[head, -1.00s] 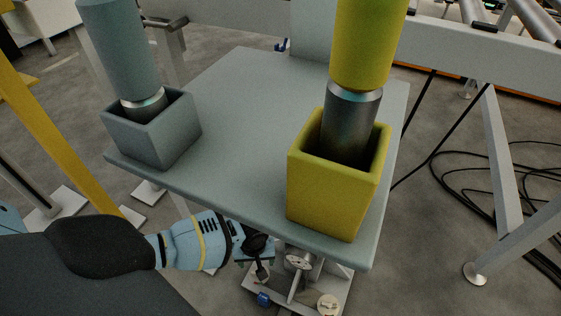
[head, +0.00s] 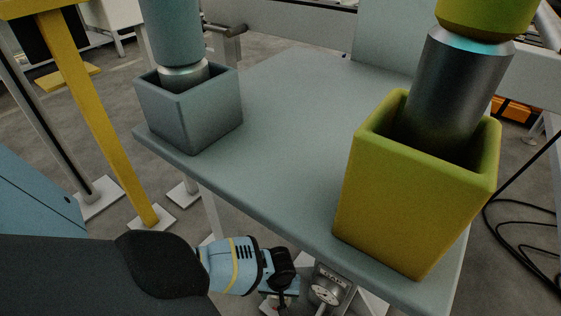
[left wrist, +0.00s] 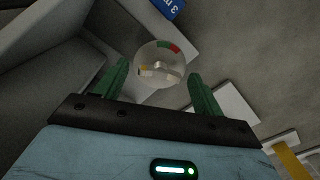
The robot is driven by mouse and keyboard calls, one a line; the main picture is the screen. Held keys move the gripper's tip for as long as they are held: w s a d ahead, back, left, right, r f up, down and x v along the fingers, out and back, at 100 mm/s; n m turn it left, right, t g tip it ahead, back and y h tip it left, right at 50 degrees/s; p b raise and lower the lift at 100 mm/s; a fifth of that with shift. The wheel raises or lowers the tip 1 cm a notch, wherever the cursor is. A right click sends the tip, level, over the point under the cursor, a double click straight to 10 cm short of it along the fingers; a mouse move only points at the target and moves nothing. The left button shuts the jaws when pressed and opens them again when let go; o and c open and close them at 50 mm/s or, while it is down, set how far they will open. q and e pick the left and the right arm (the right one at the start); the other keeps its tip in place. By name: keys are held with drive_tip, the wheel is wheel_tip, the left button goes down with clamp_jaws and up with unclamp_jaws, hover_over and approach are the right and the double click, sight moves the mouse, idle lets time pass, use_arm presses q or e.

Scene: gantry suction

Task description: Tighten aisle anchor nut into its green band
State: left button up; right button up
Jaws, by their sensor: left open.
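A round pale dial (left wrist: 150,50) with a green and a red band section on its rim shows in the left wrist view. A small beige bar-shaped piece, which looks like the nut (left wrist: 163,71), lies across it. My left gripper (left wrist: 159,72) is open, its two green fingers on either side of the dial and apart from it in the picture. In the head view my left gripper (head: 283,290) is low beside the table's front edge, its fingertips hard to make out. A round gauge-like face (head: 325,291) is just right of it; I cannot tell if it is the same dial. My right gripper is out of view.
A grey table (head: 290,130) stands above and beyond my left gripper. It carries a grey bin (head: 190,115) and a yellow bin (head: 405,205), each with a cylinder above or in it. A yellow post (head: 95,130) stands at left. Black cables (head: 520,245) lie at right.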

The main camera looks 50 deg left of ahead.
use_arm(q)
drive_tip(key=shift+c, duration=0.9)
drive_tip(key=c, duration=0.8)
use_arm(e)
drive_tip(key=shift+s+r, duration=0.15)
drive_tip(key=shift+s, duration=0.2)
use_arm(q)
drive_tip(key=m+p, duration=0.1)
drive_tip(key=m, duration=0.2)
drive_tip(key=shift+s+d+m+p, duration=0.1)
drive_tip(key=shift+m+p, duration=0.2)
drive_tip(key=shift+p, duration=0.05)
drive_tip(key=shift+m+p, duration=0.3)
drive_tip(key=shift+m, duration=0.9)
drive_tip(key=shift+f+m, duration=0.1)
drive_tip(key=shift+m, duration=1.3)
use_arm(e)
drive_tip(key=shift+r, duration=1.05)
